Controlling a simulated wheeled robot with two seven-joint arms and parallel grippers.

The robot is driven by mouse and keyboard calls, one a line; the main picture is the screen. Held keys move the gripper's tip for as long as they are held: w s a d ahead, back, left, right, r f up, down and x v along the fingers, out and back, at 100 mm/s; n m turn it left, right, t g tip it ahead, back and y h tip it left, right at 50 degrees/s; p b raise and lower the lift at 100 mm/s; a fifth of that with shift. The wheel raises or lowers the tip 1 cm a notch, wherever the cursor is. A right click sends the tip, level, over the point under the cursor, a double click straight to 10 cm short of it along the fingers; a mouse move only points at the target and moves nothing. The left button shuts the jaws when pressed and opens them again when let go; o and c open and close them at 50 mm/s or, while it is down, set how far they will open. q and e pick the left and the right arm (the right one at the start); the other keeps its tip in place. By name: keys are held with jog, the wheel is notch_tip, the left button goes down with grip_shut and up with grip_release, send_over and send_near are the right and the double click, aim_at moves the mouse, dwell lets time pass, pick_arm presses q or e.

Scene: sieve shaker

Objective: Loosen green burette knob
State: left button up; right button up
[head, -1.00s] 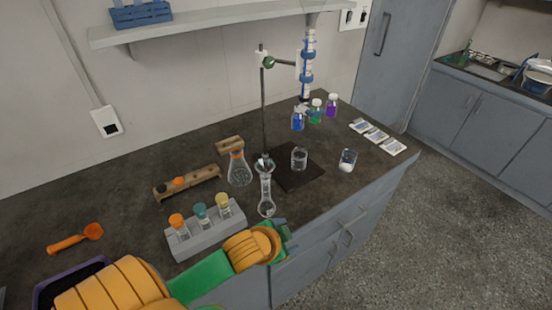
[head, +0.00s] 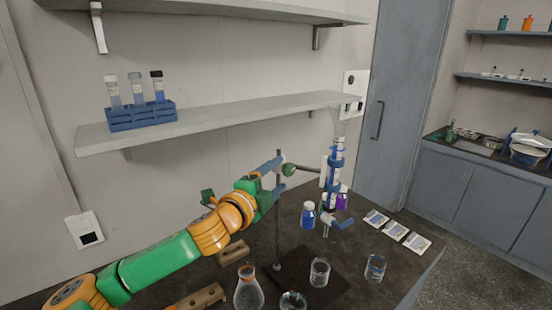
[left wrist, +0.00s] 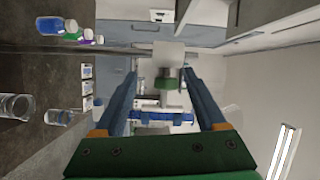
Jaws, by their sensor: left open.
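The green burette knob (head: 289,170) sits on the clamp by the stand rod (head: 278,225). In the left wrist view the green knob (left wrist: 168,83) shows between the two blue fingers, near their tips, with room on both sides. My left gripper (head: 277,178) is open and empty, reaching to the knob from the left; it also shows in the left wrist view (left wrist: 163,80). The burette (head: 331,185) stands upright in blue clamp jaws right of the knob. I cannot tell how far the fingertips reach past the knob. My right gripper is not in view.
A shelf (head: 220,118) with a blue tube rack (head: 142,119) runs above my left arm. Beakers (head: 319,271) and a flask (head: 248,290) stand below on the bench. A blue-filled bottle (head: 308,214) is near the burette. White packets (head: 395,231) lie to the right.

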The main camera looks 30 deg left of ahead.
aim_at(292, 167)
pick_arm(q)
jog(key=w+d+r+p, duration=0.2)
jog(key=p, duration=0.1)
jog(key=shift+w+d, duration=0.1)
jog(key=shift+w, duration=0.3)
jog(key=w, duration=0.1)
jog(key=w+f, duration=0.1)
jog(key=w+a+p, duration=0.1)
jog(key=w, duration=0.1)
jog(key=shift+a+f, duration=0.1)
jog(key=shift+f, duration=0.05)
jog(key=shift+s+d, duration=0.2)
jog(key=shift+c, duration=0.2)
grip_shut()
jog(key=t+b, duration=0.1)
jog(key=b, duration=0.2)
jog(key=shift+r+t+b, duration=0.3)
jog(key=shift+r, duration=0.1)
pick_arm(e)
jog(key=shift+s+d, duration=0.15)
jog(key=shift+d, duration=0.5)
